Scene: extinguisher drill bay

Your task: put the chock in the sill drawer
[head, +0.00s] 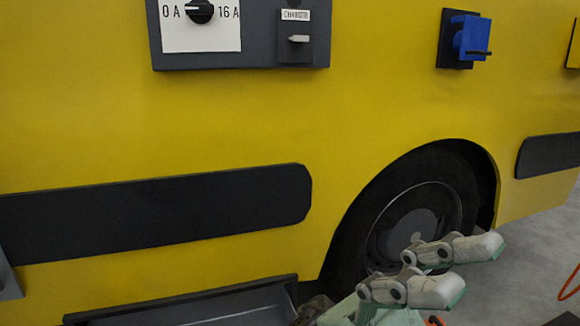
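The sill drawer (222,309) is at the bottom left of the head view, low on the yellow vehicle side. It stands open and part of its grey inside shows; its lower part is cut off by the picture edge. One pale gripper, which I take as my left gripper (478,269), is at the bottom right of the drawer, in front of the wheel. Its two fingers point right and are apart, with nothing seen between them. My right gripper is not in view. I cannot make out the chock for certain.
A black wheel (345,235) sits in its arch behind the gripper. A control panel (260,55) with a knob and a blue fitting (472,36) are higher on the yellow side. An orange cable (568,290) shows at the right. Grey floor (535,265) is clear there.

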